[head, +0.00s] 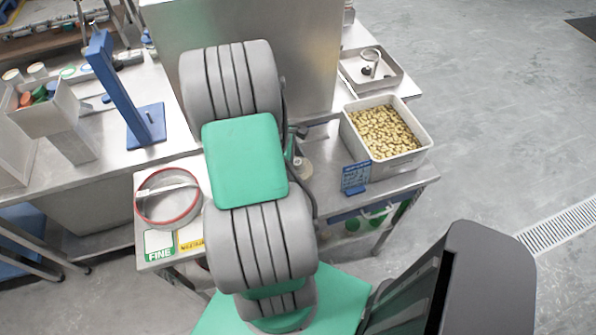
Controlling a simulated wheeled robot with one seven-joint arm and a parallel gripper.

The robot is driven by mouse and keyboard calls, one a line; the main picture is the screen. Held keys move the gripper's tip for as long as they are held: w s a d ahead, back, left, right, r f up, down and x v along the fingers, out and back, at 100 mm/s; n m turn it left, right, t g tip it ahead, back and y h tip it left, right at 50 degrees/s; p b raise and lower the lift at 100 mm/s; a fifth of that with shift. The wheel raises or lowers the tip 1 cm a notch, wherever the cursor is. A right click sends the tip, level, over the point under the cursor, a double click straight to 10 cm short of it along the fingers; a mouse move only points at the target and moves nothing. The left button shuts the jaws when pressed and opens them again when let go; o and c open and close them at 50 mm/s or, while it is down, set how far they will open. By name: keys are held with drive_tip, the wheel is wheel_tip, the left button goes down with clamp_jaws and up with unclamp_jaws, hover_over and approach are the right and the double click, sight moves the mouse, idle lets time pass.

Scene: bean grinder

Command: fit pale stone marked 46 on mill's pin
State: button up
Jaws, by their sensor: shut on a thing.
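My own arm, grey with green panels, fills the middle of the head view and covers much of the bench. My gripper is not in view; it is hidden behind the arm or outside the picture. I cannot make out a stone marked 46 or the mill's pin. A small pale round thing (302,169) shows just right of the arm, partly hidden, and I cannot tell what it is. Dark parts beside it are also mostly covered.
A steel bin of beans (385,133) stands right, with a blue sign (355,178) before it. A steel tray (395,72) lies behind. A red-rimmed round pan (140,205) sits left near a FINE label (159,245). A blue stand (124,95) stands on the left bench. Floor is clear right.

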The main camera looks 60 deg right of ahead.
sight(298, 173)
drive_tip(key=shift+f, duration=1.65)
drive_tip(key=o, duration=2)
